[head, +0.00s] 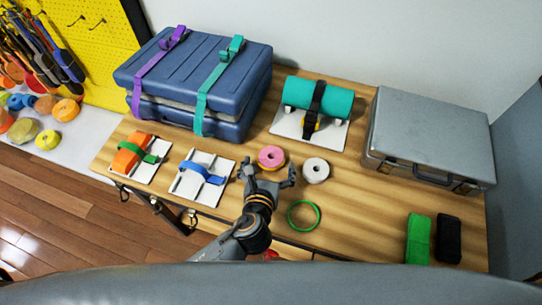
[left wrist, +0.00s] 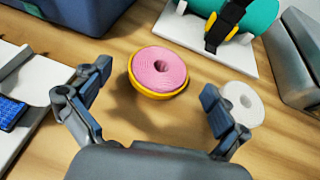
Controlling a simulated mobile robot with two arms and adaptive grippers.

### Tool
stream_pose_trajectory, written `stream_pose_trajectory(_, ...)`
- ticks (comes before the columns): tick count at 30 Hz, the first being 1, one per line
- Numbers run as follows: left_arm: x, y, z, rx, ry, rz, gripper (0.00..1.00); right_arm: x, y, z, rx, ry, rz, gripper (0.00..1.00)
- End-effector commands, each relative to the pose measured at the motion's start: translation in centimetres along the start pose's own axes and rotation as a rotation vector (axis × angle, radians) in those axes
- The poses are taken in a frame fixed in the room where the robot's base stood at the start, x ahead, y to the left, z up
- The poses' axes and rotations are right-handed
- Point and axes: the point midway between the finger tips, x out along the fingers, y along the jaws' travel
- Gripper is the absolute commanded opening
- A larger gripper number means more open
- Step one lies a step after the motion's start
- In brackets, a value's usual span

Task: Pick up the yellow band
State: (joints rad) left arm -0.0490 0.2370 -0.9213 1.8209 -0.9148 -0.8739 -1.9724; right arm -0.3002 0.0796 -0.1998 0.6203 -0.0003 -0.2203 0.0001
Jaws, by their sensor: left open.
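The yellow band (left wrist: 158,95) is a ring around the lower edge of a pink roll (left wrist: 158,68) on the wooden bench; most of it is hidden under or behind the roll. In the head view only a thin yellow rim shows below the pink roll (head: 271,156). My left gripper (head: 268,172) is open and empty, its fingers spread on the near side of the roll. In the left wrist view the fingertips (left wrist: 156,82) stand to either side of the roll and band, apart from them. My right gripper is not in view.
A white roll (head: 316,170) stands close to the right finger. A green ring (head: 303,216) lies nearer me. Strapped blue cases (head: 180,90), a teal cylinder (head: 300,93) on a white board and a grey case (head: 430,135) stand behind. A blue-strapped board (head: 183,188) is left.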

Motion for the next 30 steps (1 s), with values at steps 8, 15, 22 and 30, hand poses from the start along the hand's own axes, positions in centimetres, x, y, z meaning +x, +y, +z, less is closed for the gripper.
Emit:
stream_pose_trajectory(8,2.5,-0.1,0.0,0.0,0.0,-0.001,0.98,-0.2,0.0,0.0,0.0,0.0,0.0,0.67)
stream_pose_trajectory(15,2.5,0.0,0.0,-0.001,0.0,-0.001,0.84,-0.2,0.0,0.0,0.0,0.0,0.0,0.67)
stream_pose_trajectory(22,2.5,0.0,0.0,-0.001,0.0,0.0,0.4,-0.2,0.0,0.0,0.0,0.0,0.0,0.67)
stream_pose_trajectory(30,2.4,0.0,0.0,-0.001,0.0,0.0,0.4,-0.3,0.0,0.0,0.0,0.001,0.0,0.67)
